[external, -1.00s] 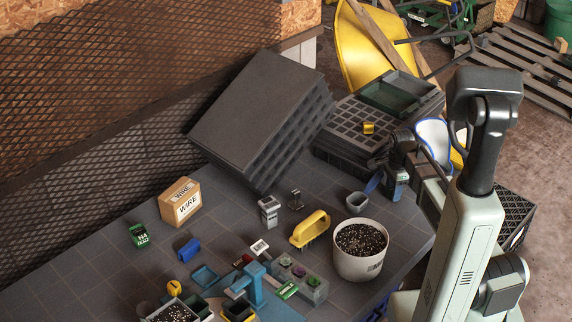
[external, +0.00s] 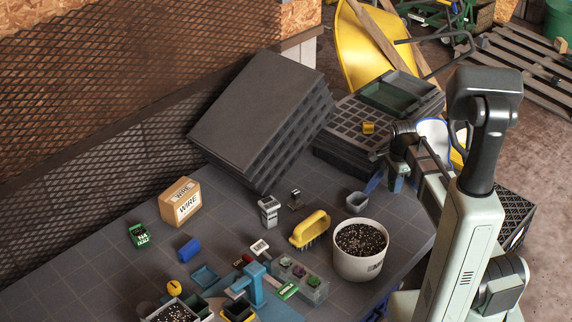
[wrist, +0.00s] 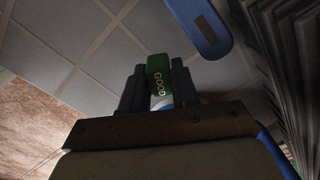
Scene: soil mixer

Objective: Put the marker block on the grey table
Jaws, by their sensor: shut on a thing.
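In the external view my gripper (external: 393,182) is at the right edge of the grey table (external: 95,285), by the stacked black trays. The block cannot be made out there. The tiled grey table top also shows in the wrist view (wrist: 90,40), beyond the block.
A blue handle (wrist: 205,25) lies near the block in the wrist view. A white pot of soil (external: 361,262), a yellow-handled brush (external: 311,230) and a grey cup (external: 357,200) stand nearby. Black trays (external: 350,150) rise behind. The table's left part has clear room.

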